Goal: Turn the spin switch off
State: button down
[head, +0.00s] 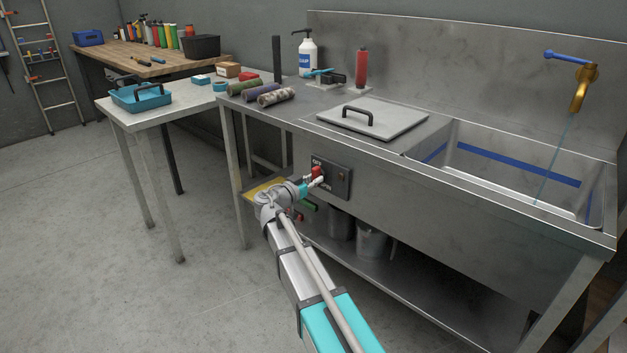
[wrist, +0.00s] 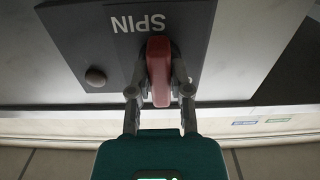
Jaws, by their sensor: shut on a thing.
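The spin switch is a red knob (wrist: 159,72) on a dark panel (wrist: 88,35) marked SPIN, which appears upside down in the wrist view. In the head view the panel (head: 341,184) sits on the front of the steel sink bench, with the red knob (head: 317,172) at its upper left. My gripper (wrist: 159,82) is shut on the red knob, one finger on each side of it. In the head view my gripper (head: 314,180) reaches the panel from the front left. A round dark button (wrist: 95,76) sits beside the knob on the panel.
A sink basin (head: 500,165) with a running brass tap (head: 582,85) is at the right. A lid with a handle (head: 374,121) lies on the bench top. Buckets (head: 371,243) stand on the lower shelf. A side table (head: 170,115) holds a blue tray. The floor at left is clear.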

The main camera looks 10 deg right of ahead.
dwell(0.3)
jog(key=c, duration=0.6)
grip_release()
jog(key=shift+o, duration=0.2)
jog(key=v, duration=1.2)
